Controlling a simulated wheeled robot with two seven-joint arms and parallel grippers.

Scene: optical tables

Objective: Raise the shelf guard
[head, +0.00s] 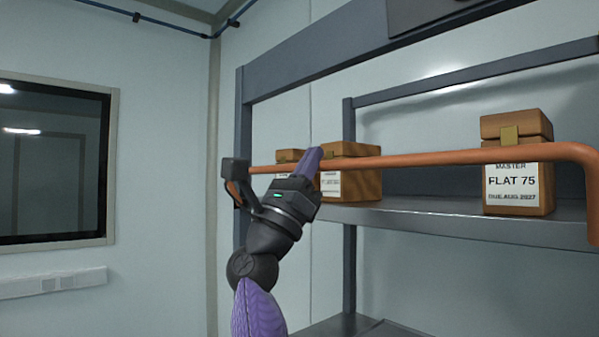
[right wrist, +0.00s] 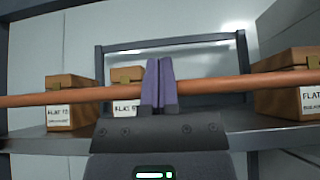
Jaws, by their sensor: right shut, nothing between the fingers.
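The shelf guard (head: 430,159) is an orange bar running across the front of the shelf, before the wooden boxes. Its left end is by a dark bracket (head: 234,171) on the post, and its right end bends downward at the picture's edge. My right gripper (head: 314,157) is shut and empty, its purple fingers overlapping the bar near its left part. In the right wrist view the shut fingers (right wrist: 159,82) stand upright in front of the bar (right wrist: 220,86); I cannot tell whether they touch it. My left gripper is not in view.
Wooden boxes with white labels stand on the grey shelf (head: 425,219), one marked FLAT 75 (head: 518,165) at the right and others (head: 355,176) behind my right gripper. A grey post (head: 243,120) rises at the left. A dark window (head: 50,165) is in the left wall.

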